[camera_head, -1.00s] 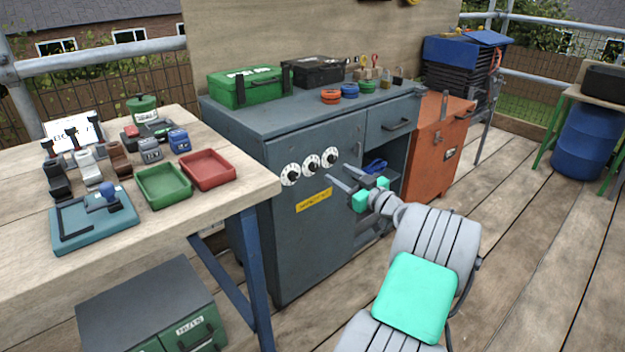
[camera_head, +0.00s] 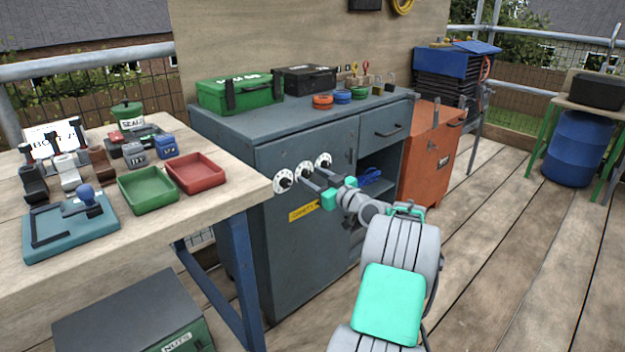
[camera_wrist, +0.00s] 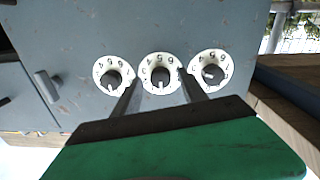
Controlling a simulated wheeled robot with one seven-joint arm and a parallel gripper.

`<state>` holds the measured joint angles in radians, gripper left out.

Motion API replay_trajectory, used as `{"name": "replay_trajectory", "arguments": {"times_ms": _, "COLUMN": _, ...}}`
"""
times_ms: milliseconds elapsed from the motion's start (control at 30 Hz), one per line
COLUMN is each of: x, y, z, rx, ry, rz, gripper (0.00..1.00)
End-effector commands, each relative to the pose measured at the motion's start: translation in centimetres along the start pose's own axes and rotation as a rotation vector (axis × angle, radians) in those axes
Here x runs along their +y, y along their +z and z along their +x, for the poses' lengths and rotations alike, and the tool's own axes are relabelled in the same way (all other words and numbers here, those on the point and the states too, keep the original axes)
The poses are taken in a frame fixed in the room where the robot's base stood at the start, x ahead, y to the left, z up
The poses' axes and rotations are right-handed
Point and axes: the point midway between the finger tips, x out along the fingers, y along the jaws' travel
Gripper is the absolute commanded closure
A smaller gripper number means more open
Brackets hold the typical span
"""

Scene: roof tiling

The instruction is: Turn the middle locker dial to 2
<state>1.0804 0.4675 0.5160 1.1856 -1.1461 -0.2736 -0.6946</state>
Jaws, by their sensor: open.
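The grey locker (camera_head: 300,225) has three white dials with dark knobs on its door. The middle dial (camera_wrist: 160,73) is in the centre of the wrist view, with a pale mark on its knob pointing down in that picture. In the head view the middle dial (camera_head: 304,168) is partly covered by my fingers. My gripper (camera_head: 309,176) is open, its fingertips either side of the middle knob; I cannot tell if they touch it. The other dials (camera_wrist: 112,75) and (camera_wrist: 211,70) flank it. Digits such as 4, 5 and 6 show on the rims.
A yellow label (camera_head: 303,212) is below the dials. A wooden table (camera_head: 215,205) with trays stands at the left. An orange cabinet (camera_head: 428,155) stands right of the locker.

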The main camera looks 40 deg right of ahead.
Motion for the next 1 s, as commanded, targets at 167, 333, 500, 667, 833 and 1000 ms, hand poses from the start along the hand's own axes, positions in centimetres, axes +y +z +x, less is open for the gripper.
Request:
{"name": "replay_trajectory", "arguments": {"times_ms": 167, "x": -0.1, "y": -0.02, "z": 0.04, "rx": 0.0, "ry": -0.002, "rz": 0.0, "gripper": 0.62}}
{"name": "replay_trajectory", "arguments": {"times_ms": 333, "x": -0.13, "y": -0.02, "z": 0.05, "rx": 0.0, "ry": -0.002, "rz": 0.0, "gripper": 0.76}}
{"name": "replay_trajectory", "arguments": {"times_ms": 500, "x": -0.14, "y": -0.02, "z": 0.05, "rx": 0.0, "ry": -0.002, "rz": 0.0, "gripper": 0.9}}
{"name": "replay_trajectory", "arguments": {"times_ms": 667, "x": -0.15, "y": -0.02, "z": 0.05, "rx": 0.0, "ry": -0.003, "rz": 0.0, "gripper": 1.0}}
{"name": "replay_trajectory", "arguments": {"times_ms": 833, "x": -0.15, "y": -0.02, "z": 0.05, "rx": 0.0, "ry": -0.003, "rz": 0.001, "gripper": 1.0}}
{"name": "replay_trajectory", "arguments": {"times_ms": 1000, "x": -0.15, "y": -0.07, "z": 0.05, "rx": 0.0, "ry": -0.003, "rz": 0.015, "gripper": 1.0}}
